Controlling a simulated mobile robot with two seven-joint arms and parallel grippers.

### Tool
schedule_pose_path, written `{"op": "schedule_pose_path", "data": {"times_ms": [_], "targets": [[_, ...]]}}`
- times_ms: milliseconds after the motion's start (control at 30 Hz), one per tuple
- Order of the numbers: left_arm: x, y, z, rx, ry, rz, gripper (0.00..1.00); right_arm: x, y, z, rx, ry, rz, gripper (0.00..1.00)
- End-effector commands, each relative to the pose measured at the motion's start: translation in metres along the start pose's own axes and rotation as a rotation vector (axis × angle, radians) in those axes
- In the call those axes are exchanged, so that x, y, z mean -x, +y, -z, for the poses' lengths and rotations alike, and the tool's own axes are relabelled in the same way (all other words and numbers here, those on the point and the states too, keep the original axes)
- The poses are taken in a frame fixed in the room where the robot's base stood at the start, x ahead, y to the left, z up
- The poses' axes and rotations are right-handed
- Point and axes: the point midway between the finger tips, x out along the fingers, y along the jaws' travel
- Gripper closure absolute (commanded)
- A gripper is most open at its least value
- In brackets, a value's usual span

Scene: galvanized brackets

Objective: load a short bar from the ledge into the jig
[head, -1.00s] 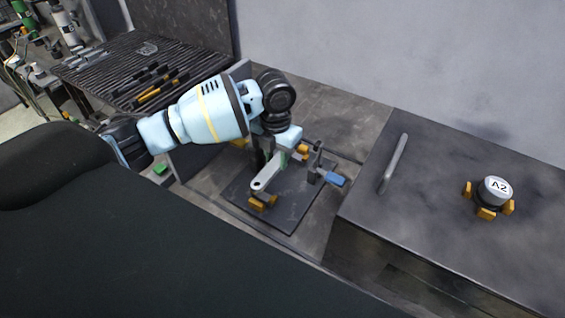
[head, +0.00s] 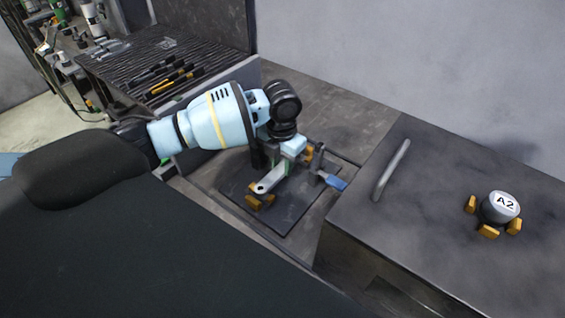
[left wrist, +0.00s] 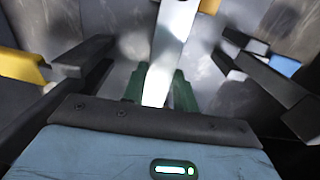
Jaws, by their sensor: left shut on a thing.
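My left gripper (head: 278,164) is shut on a short light-grey bar (head: 267,184) with a hole near its front end. The bar lies over the jig (head: 298,211), a dark plate with orange blocks (head: 254,201) and a blue-handled clamp (head: 331,181). The bar's front end is at the front orange block; I cannot tell whether it is fully seated. In the left wrist view the bar (left wrist: 172,45) runs up between green finger pads (left wrist: 160,92). Its near end is hidden by the gripper. My right gripper is not in view.
A ribbed dark rack (head: 150,65) with black and yellow tools stands at the back left. A wall closes the back.

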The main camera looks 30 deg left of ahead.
Motion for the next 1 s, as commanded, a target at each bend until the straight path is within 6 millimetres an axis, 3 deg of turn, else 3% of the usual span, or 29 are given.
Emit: {"op": "schedule_pose_path", "data": {"times_ms": [267,300,467,767,1000], "targets": [[-0.009,0.000,0.000,0.000,0.002,0.000,1.00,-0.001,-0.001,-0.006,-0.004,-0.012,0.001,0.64],[-0.010,0.000,0.001,-0.001,0.002,0.000,0.70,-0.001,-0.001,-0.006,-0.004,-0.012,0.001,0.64],[-0.009,0.000,0.000,-0.001,0.002,0.000,0.50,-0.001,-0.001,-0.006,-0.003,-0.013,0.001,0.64],[-0.007,-0.001,0.000,-0.001,0.001,0.000,0.50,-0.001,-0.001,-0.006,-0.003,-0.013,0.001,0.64],[0.020,0.000,-0.001,-0.001,-0.003,0.000,0.50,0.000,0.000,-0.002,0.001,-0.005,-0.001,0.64]]}}
